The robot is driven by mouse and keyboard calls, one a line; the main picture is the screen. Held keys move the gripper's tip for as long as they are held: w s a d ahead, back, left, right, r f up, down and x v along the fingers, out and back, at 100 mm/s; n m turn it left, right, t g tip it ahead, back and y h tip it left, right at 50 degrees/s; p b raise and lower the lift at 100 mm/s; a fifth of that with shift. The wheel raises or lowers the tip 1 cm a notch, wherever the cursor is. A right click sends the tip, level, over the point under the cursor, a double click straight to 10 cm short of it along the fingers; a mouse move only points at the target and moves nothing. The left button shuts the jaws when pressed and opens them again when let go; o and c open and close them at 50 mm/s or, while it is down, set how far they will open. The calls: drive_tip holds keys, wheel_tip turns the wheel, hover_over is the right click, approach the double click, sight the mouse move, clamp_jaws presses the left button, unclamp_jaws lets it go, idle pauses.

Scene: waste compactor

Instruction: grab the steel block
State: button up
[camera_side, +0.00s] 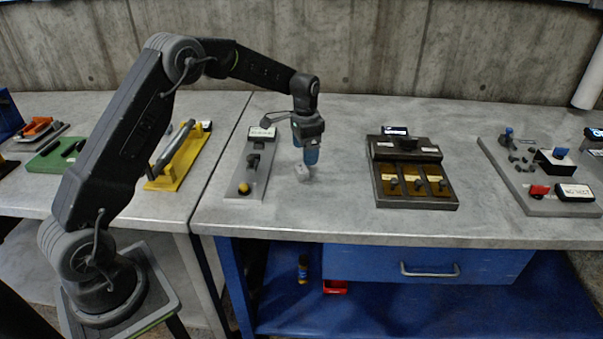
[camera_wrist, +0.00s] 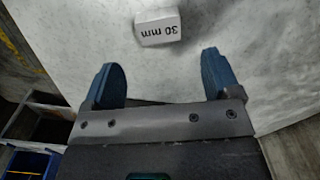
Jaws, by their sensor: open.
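The steel block (camera_side: 302,173) is a small light-grey block on the grey bench top, directly below my gripper in the side view. In the wrist view the block (camera_wrist: 158,27) is near the top edge, marked "30 mm", and lies beyond the fingertips, a little left of centre. My gripper (camera_side: 310,156) points down over the bench with blue fingers. In the wrist view its two fingers (camera_wrist: 161,73) are spread apart with nothing between them. The side view does not show clearly how much height separates the fingertips from the block.
A grey plate fixture with a yellow knob (camera_side: 244,188) stands just left of the block. A dark fixture with brown panels (camera_side: 390,196) stands to the right, with bare bench between. A grey fixture with a red part (camera_side: 538,191) is at far right. The bench's front edge is nearby.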

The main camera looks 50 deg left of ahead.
sight(302, 168)
drive_tip(key=shift+s+a+f, duration=0.1)
drive_tip(key=shift+s+f, duration=0.05)
drive_tip(key=shift+f, duration=1.55)
drive_tip(key=shift+s+a+f, duration=0.1)
drive_tip(key=shift+s+f, duration=0.05)
drive_tip(key=shift+f, duration=1.55)
drive_tip(key=shift+c, duration=0.3)
